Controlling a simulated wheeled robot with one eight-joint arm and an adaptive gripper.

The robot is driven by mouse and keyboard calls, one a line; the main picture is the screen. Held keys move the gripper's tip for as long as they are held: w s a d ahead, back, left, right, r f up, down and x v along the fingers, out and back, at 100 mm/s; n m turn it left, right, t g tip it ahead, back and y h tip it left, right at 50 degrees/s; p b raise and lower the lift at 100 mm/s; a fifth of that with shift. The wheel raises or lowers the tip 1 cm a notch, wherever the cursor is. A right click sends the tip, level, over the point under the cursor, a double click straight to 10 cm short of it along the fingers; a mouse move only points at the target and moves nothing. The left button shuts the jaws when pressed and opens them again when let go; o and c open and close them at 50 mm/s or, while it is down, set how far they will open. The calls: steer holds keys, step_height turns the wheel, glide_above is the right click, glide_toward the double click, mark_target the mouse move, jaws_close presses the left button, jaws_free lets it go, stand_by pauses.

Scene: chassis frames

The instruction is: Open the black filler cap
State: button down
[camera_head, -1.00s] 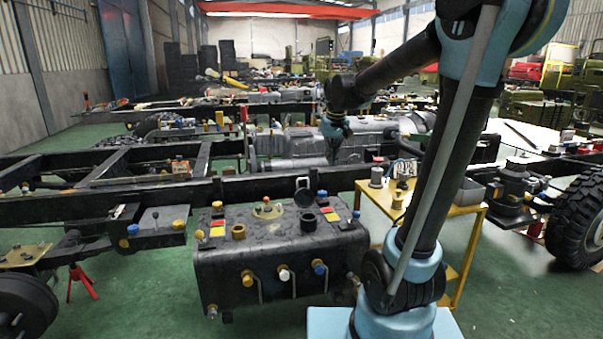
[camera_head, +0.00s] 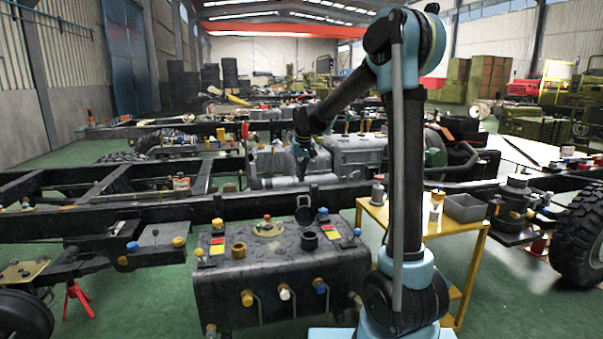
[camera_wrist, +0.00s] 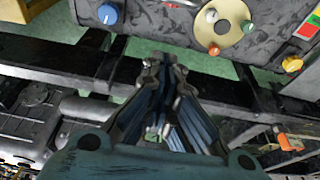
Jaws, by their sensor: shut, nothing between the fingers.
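The dark tank (camera_head: 285,290) stands in the foreground of the head view. On its top is a round black filler neck (camera_head: 308,241). The black cap (camera_head: 304,209) stands up behind the neck like a raised lid, apart from the opening. My gripper (camera_head: 304,174) is small in the head view, beyond the tank and above the cap in the picture. In the wrist view my gripper (camera_wrist: 166,66) has its fingers together and empty. The tank's edge (camera_wrist: 165,35) lies beyond the fingertips there. I cannot clearly make out the cap in that view.
The tank top carries a cream disc (camera_head: 267,228) with a red knob, a brown neck (camera_head: 239,250), and blue and yellow knobs. A black chassis rail (camera_head: 150,213) runs behind the tank. A yellow cart (camera_head: 470,235) stands to the right.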

mark_target(304, 196)
steer(key=shift+s+d+f, duration=0.1)
steer(key=shift+s+f, duration=0.3)
steer(key=shift+f, duration=0.45)
steer(key=shift+s+d+f, duration=0.15)
steer(key=shift+s+f, duration=0.3)
steer(key=shift+f, duration=0.45)
steer(key=shift+s+d+f, duration=0.1)
steer(key=shift+s+f, duration=0.3)
steer(key=shift+f, duration=0.45)
steer(key=shift+s+d+r+t+y, duration=0.1)
steer(key=shift+s+d+r+t, duration=0.1)
steer(key=shift+s+t, duration=0.25)
steer(key=shift+s+d+r+t+y, duration=0.1)
steer(key=shift+s+r+t, duration=0.1)
steer(key=shift+s+t, duration=0.3)
steer(key=shift+s+d+r+t+y, duration=0.15)
steer(key=shift+s+r+t, duration=0.1)
steer(key=shift+s, duration=0.35)
steer(key=shift+s+d+r, duration=0.15)
steer(key=shift+s, duration=0.35)
steer(key=shift+s+d+r, duration=0.1)
steer(key=shift+s+d, duration=0.05)
steer(key=shift+s, duration=0.3)
steer(key=shift+w, duration=0.1)
